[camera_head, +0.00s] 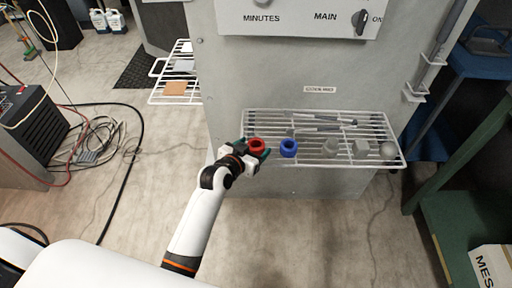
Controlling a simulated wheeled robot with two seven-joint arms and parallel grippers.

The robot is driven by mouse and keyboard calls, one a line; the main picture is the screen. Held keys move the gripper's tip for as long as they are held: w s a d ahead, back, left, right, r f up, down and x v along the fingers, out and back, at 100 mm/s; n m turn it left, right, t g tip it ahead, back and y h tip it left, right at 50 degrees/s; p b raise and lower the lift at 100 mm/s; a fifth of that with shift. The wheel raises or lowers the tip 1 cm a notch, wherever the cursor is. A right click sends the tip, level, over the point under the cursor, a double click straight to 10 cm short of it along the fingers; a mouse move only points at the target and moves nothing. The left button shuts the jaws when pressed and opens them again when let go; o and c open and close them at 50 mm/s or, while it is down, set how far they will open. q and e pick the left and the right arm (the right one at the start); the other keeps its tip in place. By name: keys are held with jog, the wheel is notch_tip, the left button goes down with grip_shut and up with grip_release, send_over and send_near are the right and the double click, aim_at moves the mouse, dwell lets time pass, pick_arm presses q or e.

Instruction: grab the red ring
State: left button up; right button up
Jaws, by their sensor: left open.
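The red ring (256,146) is at the left end of the white wire shelf (398,148) on the grey cabinet's front. My left gripper (254,149) is at the ring, with its open fingers on either side of it. I cannot tell whether the fingers touch the ring. A blue ring (288,148) sits just to the right, close to the right finger. My right gripper does not show.
Several grey parts (360,148) and dark rods (322,120) lie farther right and back on the shelf. The cabinet (270,80) stands directly behind. A second wire rack (158,99) juts out at left. A green bench (455,215) stands at right.

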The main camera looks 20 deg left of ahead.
aim_at(259, 142)
pick_arm(q)
jog(key=x, duration=0.4)
jog(key=shift+w+a+f, duration=0.1)
jog(key=shift+w, duration=0.2)
jog(key=shift+c, duration=0.2)
jog(key=c, duration=1.1)
